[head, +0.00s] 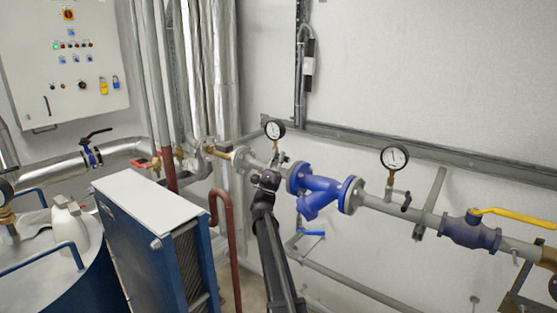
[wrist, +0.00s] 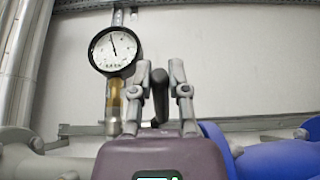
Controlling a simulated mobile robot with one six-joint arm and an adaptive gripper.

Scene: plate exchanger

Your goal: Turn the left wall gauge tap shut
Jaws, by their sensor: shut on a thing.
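The left wall gauge (head: 274,130) is a round white dial with a black rim above the pipe, left of the blue strainer. It also shows large at the upper left of the wrist view (wrist: 114,50), on a brass stem (wrist: 114,97). The dark handle of its tap (wrist: 160,83) stands upright in the wrist view, right of the stem. My gripper (wrist: 160,76) is shut on this handle, with one finger on each side. In the head view my gripper (head: 270,178) is just below the gauge, and my arm hides part of the pipe there.
The blue strainer (head: 321,188) is close on the right. A second gauge (head: 394,158) with a dark tap handle (head: 406,201) and a yellow-levered valve (head: 468,234) are farther right. The plate exchanger (head: 140,220) stands left of my arm. The wall above is mostly clear.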

